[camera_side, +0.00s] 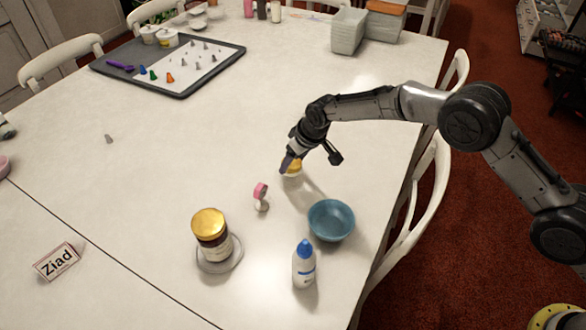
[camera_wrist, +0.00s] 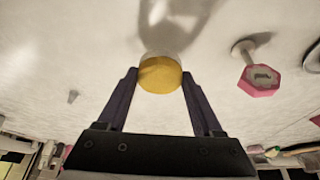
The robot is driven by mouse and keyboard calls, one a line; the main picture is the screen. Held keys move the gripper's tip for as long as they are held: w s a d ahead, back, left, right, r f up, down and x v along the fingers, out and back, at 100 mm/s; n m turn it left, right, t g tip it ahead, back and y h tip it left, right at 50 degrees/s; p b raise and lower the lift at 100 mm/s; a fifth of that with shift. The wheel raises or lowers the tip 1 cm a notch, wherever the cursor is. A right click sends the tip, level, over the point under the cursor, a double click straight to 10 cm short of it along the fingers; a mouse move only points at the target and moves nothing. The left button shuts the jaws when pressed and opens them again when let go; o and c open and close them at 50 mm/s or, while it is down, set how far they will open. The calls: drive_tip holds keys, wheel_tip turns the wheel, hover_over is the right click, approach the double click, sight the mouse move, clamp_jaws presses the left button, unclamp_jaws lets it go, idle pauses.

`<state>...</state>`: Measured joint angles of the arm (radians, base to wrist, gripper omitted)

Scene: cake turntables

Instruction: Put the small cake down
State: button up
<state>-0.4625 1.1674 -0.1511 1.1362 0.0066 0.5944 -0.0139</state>
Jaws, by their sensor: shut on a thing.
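The small cake (camera_side: 293,168) has a yellow top and a pale lower part. It is right of the table's middle in the side view, partly hidden by my gripper (camera_side: 289,163). In the wrist view the small cake (camera_wrist: 160,75) sits between the two dark purple fingertips of my gripper (camera_wrist: 159,76), which is shut on it. It is low over the white table, and I cannot tell whether it touches the surface. Its shadow falls beside it. A pink-topped little stand (camera_side: 260,196) is close by, apart from it, and also shows in the wrist view (camera_wrist: 262,82).
A blue bowl (camera_side: 331,221) and a white bottle with a blue cap (camera_side: 304,266) stand in front. A gold-lidded jar (camera_side: 211,236) stands on a grey round plate (camera_side: 232,262). A name card (camera_side: 57,262) and dark tray (camera_side: 181,93) are farther left. The table's middle is clear.

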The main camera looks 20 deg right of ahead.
sight(296, 165)
drive_tip(key=shift+w+f, duration=0.1)
drive_tip(key=shift+f, duration=1.65)
drive_tip(key=shift+f, duration=0.15)
drive_tip(key=o, duration=1.3)
drive_tip(key=v, duration=1.2)
drive_tip(key=shift+r, duration=0.2)
